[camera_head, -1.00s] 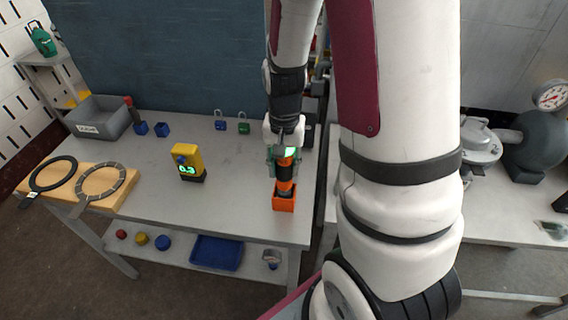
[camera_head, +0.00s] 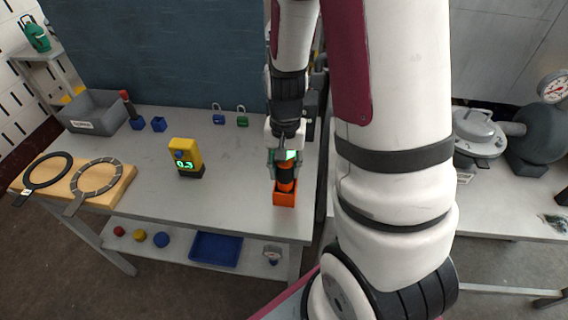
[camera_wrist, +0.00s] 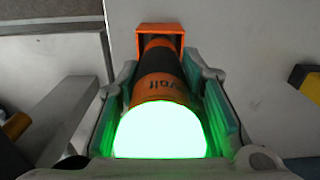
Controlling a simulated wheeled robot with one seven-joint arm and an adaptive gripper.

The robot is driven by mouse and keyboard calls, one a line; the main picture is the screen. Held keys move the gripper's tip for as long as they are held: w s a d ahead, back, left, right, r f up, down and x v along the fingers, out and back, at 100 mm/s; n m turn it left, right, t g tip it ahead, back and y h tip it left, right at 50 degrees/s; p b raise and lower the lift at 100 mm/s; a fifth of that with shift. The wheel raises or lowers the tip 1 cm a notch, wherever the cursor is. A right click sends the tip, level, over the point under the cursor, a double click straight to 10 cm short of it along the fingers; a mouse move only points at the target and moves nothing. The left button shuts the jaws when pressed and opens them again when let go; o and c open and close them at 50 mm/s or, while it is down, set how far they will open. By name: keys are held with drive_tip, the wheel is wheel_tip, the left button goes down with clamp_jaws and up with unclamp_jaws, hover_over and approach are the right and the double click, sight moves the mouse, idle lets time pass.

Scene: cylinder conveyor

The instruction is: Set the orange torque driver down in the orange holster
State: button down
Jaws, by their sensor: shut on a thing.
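The orange and black torque driver (camera_head: 286,178) is upright, with a glowing green top end. My gripper (camera_head: 285,160) is shut on its upper part. The orange holster (camera_head: 285,197) is a small open box near the front right edge of the grey table. The driver's lower end is at the holster's mouth and seems to be inside it; how deep it sits is hidden. In the wrist view the driver (camera_wrist: 162,84) lies between the two finger pads, and its far end meets the holster (camera_wrist: 160,30).
A yellow device with a green display (camera_head: 185,158) stands left of the holster. A wooden board with rings (camera_head: 110,190) is at left.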

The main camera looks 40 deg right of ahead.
drive_tip(key=c, duration=1)
unclamp_jaws()
